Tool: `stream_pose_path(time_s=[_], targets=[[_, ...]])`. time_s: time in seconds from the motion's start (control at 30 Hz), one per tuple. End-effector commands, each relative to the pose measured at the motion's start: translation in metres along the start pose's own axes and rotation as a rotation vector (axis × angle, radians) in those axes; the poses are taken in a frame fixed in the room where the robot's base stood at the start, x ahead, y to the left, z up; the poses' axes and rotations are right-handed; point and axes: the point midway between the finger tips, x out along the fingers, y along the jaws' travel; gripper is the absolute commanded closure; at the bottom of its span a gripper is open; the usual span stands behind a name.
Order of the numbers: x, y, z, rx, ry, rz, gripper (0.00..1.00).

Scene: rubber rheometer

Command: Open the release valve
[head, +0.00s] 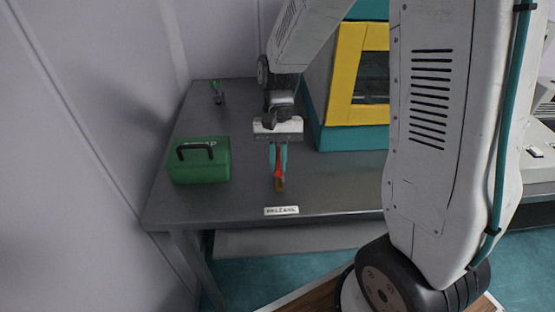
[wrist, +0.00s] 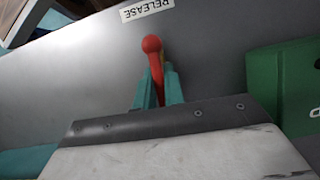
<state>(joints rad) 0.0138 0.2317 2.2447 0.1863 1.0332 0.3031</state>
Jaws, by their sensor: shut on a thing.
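The release valve shows as a red handle (head: 279,174) with a brassy base (head: 280,186) near the front edge of the grey table. Its red lever with a round knob (wrist: 152,46) also shows in the wrist view. A white RELEASE label (head: 281,211) is on the table's front edge; it shows in the wrist view (wrist: 147,9) too. My gripper (head: 278,158) points down over the valve, its teal fingers shut on the red handle, one on each side. In the wrist view the fingers (wrist: 158,86) flank the lever. The lower part of the valve is mostly hidden.
A green box with a black handle (head: 199,162) stands on the table (head: 240,201) left of my gripper. A teal and yellow machine (head: 345,75) stands behind to the right. A small green-topped item (head: 217,92) is at the back left.

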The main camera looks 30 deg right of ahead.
Motion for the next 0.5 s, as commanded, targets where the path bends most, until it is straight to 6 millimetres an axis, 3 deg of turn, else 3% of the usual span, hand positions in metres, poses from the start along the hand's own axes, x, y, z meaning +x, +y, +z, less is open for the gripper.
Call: stream_pose_path(time_s=[0.3, 0.33, 0.37, 0.4, 0.5], targets=[[-0.0008, -0.0004, -0.0002, -0.061, 0.001, 0.025, 1.00], [-0.0008, -0.0004, -0.0003, -0.061, 0.001, 0.025, 0.81], [-0.0008, -0.0004, -0.0002, -0.061, 0.001, 0.025, 0.72], [-0.0007, -0.0004, -0.0002, -0.061, 0.001, 0.025, 0.67], [-0.0006, -0.0004, -0.0002, -0.061, 0.001, 0.025, 0.67]])
